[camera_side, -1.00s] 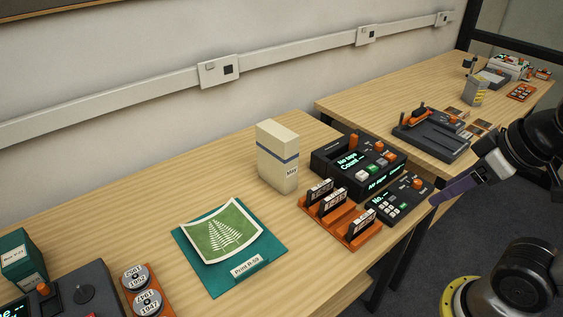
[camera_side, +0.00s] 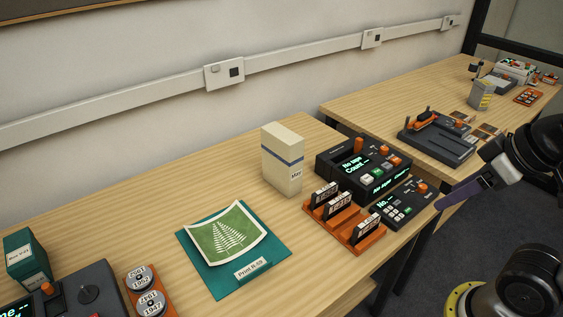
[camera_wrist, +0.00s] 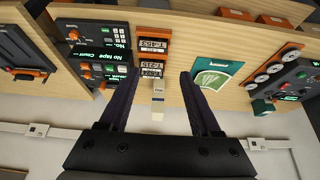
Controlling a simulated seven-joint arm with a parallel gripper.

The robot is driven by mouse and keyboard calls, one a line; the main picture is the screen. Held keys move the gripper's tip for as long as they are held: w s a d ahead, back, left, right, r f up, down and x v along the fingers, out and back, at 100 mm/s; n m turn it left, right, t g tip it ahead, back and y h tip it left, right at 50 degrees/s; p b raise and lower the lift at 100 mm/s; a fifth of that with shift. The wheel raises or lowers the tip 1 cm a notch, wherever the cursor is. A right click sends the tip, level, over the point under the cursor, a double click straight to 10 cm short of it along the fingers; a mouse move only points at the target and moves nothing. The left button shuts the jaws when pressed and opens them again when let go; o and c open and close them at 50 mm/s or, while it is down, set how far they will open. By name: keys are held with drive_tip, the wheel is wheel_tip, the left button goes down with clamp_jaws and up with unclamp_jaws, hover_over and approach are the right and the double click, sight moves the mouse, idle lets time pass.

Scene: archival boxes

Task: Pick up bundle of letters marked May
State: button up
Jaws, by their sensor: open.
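The bundle of letters marked May (camera_side: 282,163) is a tall cream block with a blue band and a small white label. It stands upright on the wooden table, left of the black tape recorder. My gripper (camera_side: 463,194) is off to the right of it in the side view, well apart, with dark purple fingers. In the wrist view my gripper (camera_wrist: 159,74) is open and empty. The bundle (camera_wrist: 158,111) shows there in the gap between the fingers, farther off. Nothing hides its labelled face in the side view.
An orange rack of tapes (camera_side: 345,220) stands just in front of the bundle. The black recorder (camera_side: 345,160) is close on its right. A fern print on a teal folder (camera_side: 215,275) lies to the front left. Bare table lies left of the bundle; the wall is behind.

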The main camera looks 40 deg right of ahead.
drive_tip(key=o, duration=0.6)
drive_tip(key=w+r+t, duration=0.1)
drive_tip(key=w+r, duration=1.2)
drive_tip(key=w, duration=0.4)
hover_over(279, 133)
drive_tip(key=s, duration=0.7)
wheel_tip(279, 133, down, 6)
drive_tip(key=w+f, duration=0.2)
drive_tip(key=f, duration=0.3)
drive_tip(key=w+f+g, duration=0.1)
drive_tip(key=w+f, duration=0.1)
drive_tip(key=f, duration=0.3)
drive_tip(key=w+f+g, duration=0.1)
drive_tip(key=w+f, duration=0.1)
drive_tip(key=f, duration=0.3)
drive_tip(key=shift+w+d+n, duration=0.1)
drive_tip(key=shift+n, duration=0.2)
drive_tip(key=shift+s+d+x, duration=0.1)
drive_tip(key=shift+d+x, duration=0.05)
drive_tip(key=shift+x, duration=1.3)
drive_tip(key=shift+s+d+x, duration=0.15)
drive_tip(key=shift+x, duration=1.3)
drive_tip(key=shift+f, duration=0.35)
drive_tip(key=shift+c, duration=0.3)
